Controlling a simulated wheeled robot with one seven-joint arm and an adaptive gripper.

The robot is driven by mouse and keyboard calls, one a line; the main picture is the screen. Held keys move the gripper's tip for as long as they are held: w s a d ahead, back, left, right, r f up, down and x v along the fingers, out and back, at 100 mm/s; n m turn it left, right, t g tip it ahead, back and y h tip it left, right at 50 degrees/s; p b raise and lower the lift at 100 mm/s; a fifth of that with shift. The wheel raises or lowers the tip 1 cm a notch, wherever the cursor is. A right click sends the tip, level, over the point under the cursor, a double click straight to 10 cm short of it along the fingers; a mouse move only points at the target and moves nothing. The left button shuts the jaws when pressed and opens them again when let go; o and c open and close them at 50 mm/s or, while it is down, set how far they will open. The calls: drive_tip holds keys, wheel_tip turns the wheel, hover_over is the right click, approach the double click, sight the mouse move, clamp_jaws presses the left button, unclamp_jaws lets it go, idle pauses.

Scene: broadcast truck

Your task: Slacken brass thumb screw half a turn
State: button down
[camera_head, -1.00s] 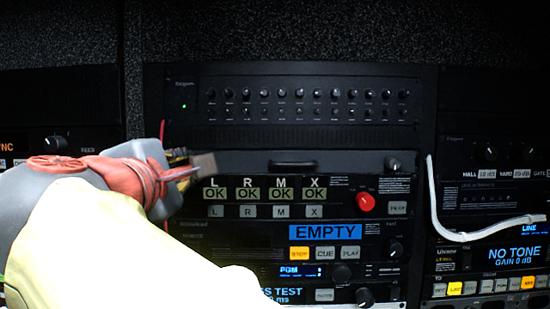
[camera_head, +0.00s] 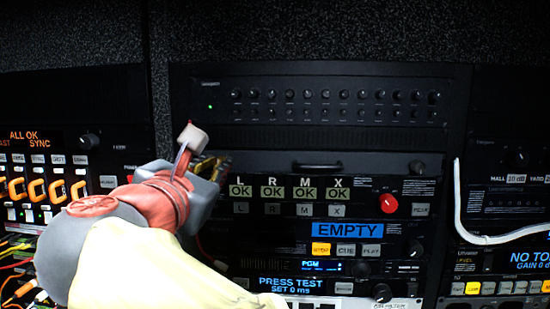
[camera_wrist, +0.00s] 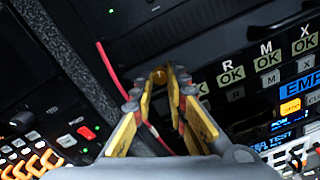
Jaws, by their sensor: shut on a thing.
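The brass thumb screw (camera_wrist: 158,76) shows in the wrist view as a small golden round head at the left edge of the rack unit with the L, R, M, X labels. My gripper (camera_wrist: 160,80) has its yellow-padded fingers converging on it, with the tips closed around the head. In the head view my gripper (camera_head: 222,163) reaches to the upper left corner of that unit (camera_head: 310,166). The screw itself is hidden there behind the fingers and wrist. How far the screw has turned cannot be seen.
A pink-red cable (camera_wrist: 112,70) runs behind my fingers, close on the left. A red knob (camera_head: 389,204) and an "EMPTY" display (camera_head: 348,229) sit to the right. A white cable (camera_head: 458,205) hangs at the right rack. Orange-lit switches (camera_head: 52,188) fill the left rack.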

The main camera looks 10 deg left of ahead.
drive_tip(key=shift+f+n, duration=0.15)
drive_tip(key=shift+n, duration=0.35)
drive_tip(key=c, duration=1.7)
unclamp_jaws()
drive_tip(key=shift+c, duration=0.2)
drive_tip(key=s+d, duration=0.1)
drive_tip(key=s, duration=1.1)
